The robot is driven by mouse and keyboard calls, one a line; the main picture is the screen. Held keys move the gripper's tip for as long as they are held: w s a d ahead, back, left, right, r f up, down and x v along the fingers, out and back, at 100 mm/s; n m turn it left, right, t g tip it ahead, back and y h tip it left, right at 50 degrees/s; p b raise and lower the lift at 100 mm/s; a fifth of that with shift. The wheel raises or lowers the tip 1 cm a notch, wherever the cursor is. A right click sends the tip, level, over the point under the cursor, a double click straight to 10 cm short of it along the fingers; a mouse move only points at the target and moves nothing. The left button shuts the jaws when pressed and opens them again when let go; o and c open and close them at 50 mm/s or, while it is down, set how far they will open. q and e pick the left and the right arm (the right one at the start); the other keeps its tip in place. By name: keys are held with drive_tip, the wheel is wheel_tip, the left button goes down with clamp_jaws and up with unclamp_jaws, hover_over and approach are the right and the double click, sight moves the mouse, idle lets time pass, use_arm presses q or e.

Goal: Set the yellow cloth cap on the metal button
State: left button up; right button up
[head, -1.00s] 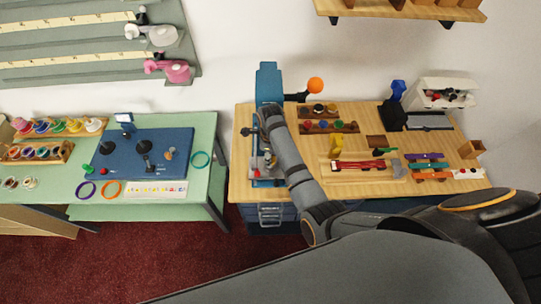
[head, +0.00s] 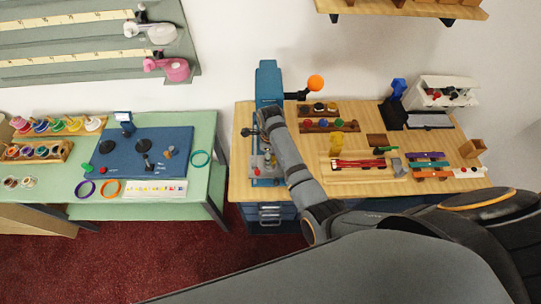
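My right arm comes in from the right and reaches over the blue press-like machine (head: 268,82) at the left end of the wooden table. My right gripper (head: 266,148) is mostly hidden by its own arm, over or beside the machine's base, and I cannot tell whether it is open or shut. A small pale metallic piece (head: 268,163) shows low on that base; I cannot tell if it is the metal button. A yellow object (head: 337,140) lies mid-table, apart from my gripper; I cannot tell if it is the yellow cloth cap. My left gripper is not in view.
An orange ball (head: 316,82) on a lever sticks out right of the machine. A wooden tray (head: 368,175) with red items and several coloured blocks lie right of the arm. A green table (head: 207,180) stands to the left across a gap.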

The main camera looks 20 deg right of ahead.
drive_tip(key=o, duration=0.7)
